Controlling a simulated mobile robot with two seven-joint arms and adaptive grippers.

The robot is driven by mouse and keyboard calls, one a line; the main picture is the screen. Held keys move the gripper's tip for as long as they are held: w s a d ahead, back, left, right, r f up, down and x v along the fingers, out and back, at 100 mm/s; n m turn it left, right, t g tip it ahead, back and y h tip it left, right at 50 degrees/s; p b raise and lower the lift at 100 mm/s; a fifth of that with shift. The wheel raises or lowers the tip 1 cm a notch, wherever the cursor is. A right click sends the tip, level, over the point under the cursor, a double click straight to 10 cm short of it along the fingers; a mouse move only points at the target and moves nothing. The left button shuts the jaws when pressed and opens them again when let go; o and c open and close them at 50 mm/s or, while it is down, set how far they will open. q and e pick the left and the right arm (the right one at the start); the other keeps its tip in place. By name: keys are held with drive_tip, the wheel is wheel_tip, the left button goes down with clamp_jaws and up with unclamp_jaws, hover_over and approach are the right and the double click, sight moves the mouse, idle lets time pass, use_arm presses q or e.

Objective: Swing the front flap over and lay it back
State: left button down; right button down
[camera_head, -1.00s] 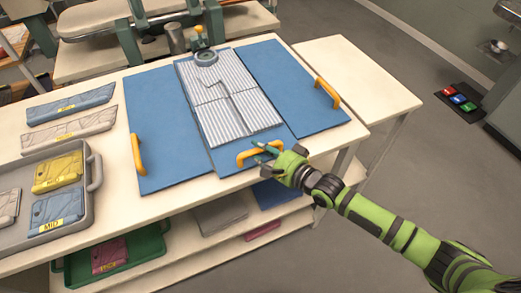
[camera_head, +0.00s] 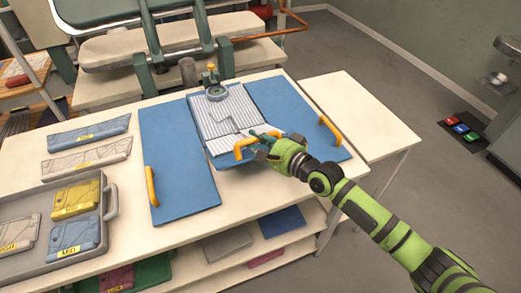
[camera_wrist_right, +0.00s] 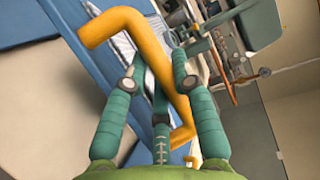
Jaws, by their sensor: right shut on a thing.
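A blue folding board lies on the white table with a striped grey-white garment (camera_head: 225,112) on its middle. My right gripper (camera_head: 266,140) is shut on the orange handle (camera_head: 245,143) of the front flap (camera_head: 233,162). The handle also runs between my fingers in the right wrist view (camera_wrist_right: 160,82). The flap's near edge looks raised and tilted, with the garment's lower part bent up with it. My arm and the handle hide part of it. The left panel (camera_head: 180,165) and right panel (camera_head: 287,108) lie flat. My left gripper is not in view.
A grey tray (camera_head: 108,212) with labelled folded garments and two more folded pieces (camera_head: 88,132) are on the left. A bare white side table (camera_head: 360,115) is at right.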

drive_tip(key=shift+w+a+r, duration=0.1)
drive_tip(key=shift+w+r, duration=0.2)
drive_tip(key=shift+r, duration=0.15)
drive_tip(key=c, duration=1)
unclamp_jaws()
drive_tip(key=shift+s, duration=0.1)
drive_tip(key=shift+s+d, duration=0.2)
drive_tip(key=shift+d, duration=0.05)
drive_tip(key=v, duration=1.1)
drive_tip(key=shift+d, duration=0.15)
drive_tip(key=shift+s, duration=0.15)
